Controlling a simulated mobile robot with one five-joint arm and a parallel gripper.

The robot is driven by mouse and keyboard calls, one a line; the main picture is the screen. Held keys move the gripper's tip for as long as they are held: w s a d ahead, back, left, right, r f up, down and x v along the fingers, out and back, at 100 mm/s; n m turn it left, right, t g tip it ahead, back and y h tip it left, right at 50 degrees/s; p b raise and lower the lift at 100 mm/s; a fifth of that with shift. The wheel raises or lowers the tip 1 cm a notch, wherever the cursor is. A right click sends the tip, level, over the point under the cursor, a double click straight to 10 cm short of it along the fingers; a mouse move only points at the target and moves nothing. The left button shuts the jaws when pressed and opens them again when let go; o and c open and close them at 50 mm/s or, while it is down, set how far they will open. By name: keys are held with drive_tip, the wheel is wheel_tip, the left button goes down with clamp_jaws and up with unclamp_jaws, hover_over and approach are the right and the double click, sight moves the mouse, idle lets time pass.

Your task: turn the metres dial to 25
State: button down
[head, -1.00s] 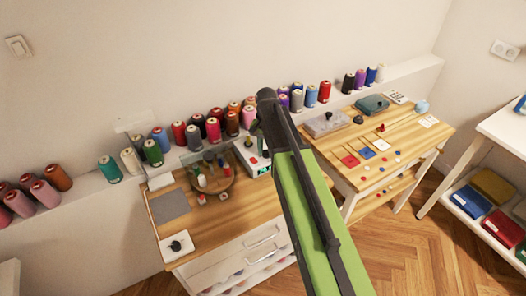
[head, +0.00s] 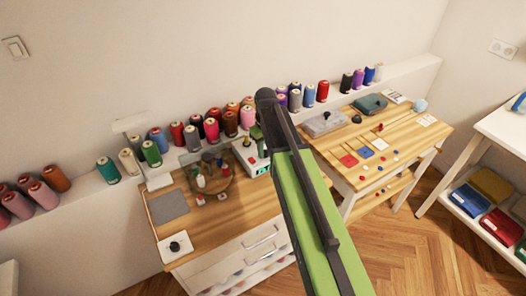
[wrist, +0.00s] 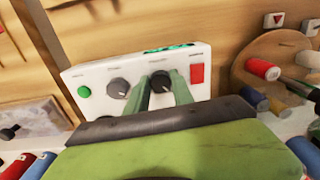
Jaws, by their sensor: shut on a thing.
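A white control box (wrist: 78,76) fills the middle of the wrist view, with a green button (wrist: 84,92) at left and a red switch (wrist: 197,74) at right. Two dark grey dials with light pointer marks sit between them: a left dial (wrist: 118,88) and a right dial (wrist: 160,82). My gripper (wrist: 162,88) is shut on the right dial, one green finger on each side. The labels above the dials are too small to read. A lit green display (wrist: 168,49) shows at the box's top edge, its digits unreadable. In the head view my arm partly covers the box (head: 246,155).
A round wooden tray with small spools (head: 212,182) stands left of the box, close to it. Thread cones (head: 212,128) line the shelf behind. A second wooden table (head: 405,140) with cards and buttons stands to the right.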

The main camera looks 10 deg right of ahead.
drive_tip(key=n, duration=0.5)
drive_tip(key=shift+w+a+n, duration=0.1)
drive_tip(key=shift+w+n, duration=0.05)
drive_tip(key=shift+n, duration=0.25)
idle(0.4)
drive_tip(key=c, duration=1.1)
unclamp_jaws()
